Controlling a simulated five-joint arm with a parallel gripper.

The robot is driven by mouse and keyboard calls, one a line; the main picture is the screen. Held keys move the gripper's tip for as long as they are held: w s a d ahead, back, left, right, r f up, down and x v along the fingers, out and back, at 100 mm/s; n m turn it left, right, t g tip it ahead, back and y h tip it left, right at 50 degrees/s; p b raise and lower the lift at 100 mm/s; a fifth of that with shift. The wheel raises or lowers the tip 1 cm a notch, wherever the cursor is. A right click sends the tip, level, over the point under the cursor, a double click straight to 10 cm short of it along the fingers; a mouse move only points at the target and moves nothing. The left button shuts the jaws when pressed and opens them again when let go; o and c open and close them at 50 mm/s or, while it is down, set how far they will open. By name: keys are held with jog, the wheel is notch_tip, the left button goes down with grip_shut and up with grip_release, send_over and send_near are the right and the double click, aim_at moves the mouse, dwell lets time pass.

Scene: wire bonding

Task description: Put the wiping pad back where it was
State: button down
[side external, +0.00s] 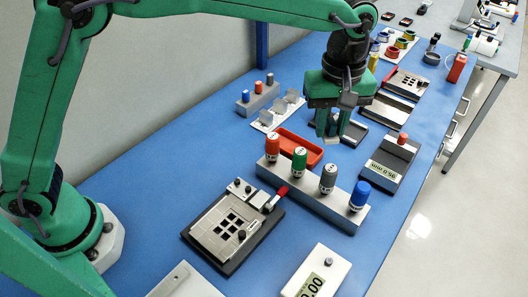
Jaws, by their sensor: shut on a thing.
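My gripper (333,130) points down over the middle of the blue bench. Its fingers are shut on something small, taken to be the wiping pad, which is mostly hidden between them. I cannot make out the pad's shape or whether it touches anything below. A shallow dark tray (353,134) lies just right of the fingertips. An orange-red tray (292,146) lies in front and to the left of them, and its visible inside looks empty.
A grey block holding several coloured-cap bottles (328,178) stands in front. A fixture plate (232,225) with a red-handled lever is at front left. A scale with a display (388,165) is at right. A silver rack (278,113) stands at left. Bare blue bench (160,165) shows at left.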

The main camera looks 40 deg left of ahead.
aim_at(344, 184)
jog(key=shift+w+d+f, duration=1.45)
jog(key=shift+w+d, duration=0.35)
jog(key=shift+w, duration=1.95)
jog(key=shift+f, duration=8.25)
jog(key=shift+f, duration=0.15)
jog(key=c, duration=1.1)
grip_release()
jog(key=shift+c, duration=0.2)
notch_tip(344, 184, up, 12)
